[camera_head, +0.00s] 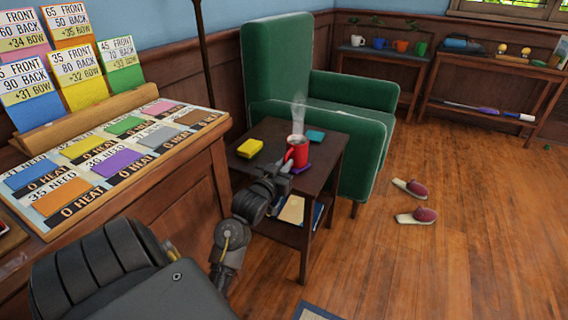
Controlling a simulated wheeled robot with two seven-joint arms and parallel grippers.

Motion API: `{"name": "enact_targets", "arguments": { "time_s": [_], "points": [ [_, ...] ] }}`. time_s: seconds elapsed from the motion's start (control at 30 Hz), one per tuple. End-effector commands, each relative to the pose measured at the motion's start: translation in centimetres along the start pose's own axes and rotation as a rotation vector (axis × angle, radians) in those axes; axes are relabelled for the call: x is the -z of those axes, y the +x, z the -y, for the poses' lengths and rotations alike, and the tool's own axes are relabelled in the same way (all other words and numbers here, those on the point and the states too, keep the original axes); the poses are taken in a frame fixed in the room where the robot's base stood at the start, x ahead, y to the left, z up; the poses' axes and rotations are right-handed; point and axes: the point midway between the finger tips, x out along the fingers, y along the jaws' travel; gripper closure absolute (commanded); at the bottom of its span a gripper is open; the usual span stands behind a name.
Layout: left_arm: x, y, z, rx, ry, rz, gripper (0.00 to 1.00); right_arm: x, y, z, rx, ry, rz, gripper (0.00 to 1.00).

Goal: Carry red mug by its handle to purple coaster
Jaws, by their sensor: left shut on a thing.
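The red mug (300,153) is upright with dark liquid and steam rising from it. It is at the small dark side table (331,150). My left gripper (287,163) reaches in from the lower left and is shut on the mug's handle at its near left side. The purple coaster (303,168) shows at the mug's lower right, partly hidden by the mug and gripper. I cannot tell whether the mug's base touches the coaster or is just above it. My right gripper is not in view.
A green armchair (277,60) stands behind. A card board (120,155) is at left. Slippers (416,215) lie on the floor.

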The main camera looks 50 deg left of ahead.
Motion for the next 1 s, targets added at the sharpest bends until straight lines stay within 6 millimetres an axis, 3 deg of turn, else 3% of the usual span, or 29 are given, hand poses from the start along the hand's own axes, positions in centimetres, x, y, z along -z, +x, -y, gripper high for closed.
{"name": "enact_targets", "arguments": {
  "time_s": [0.03,0.07,0.23,0.57,0.67,1.0],
  "points": [
    [-0.1,0.0,0.0,0.000,0.000,-0.002,1.00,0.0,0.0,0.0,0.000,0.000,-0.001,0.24],
    [-0.2,0.0,0.0,0.000,0.000,0.001,0.88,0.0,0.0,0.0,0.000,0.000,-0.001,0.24],
    [-0.2,0.0,0.0,0.000,0.000,0.001,0.68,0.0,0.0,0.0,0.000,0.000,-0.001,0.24],
    [0.1,-0.1,0.0,0.000,0.000,0.000,0.68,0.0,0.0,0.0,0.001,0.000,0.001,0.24],
    [0.1,-1.3,0.0,0.000,-0.001,0.003,0.68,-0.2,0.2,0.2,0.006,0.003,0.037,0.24],
    [0.1,-8.3,0.0,0.000,0.000,0.004,0.68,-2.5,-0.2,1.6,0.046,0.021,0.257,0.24]
  ]
}}
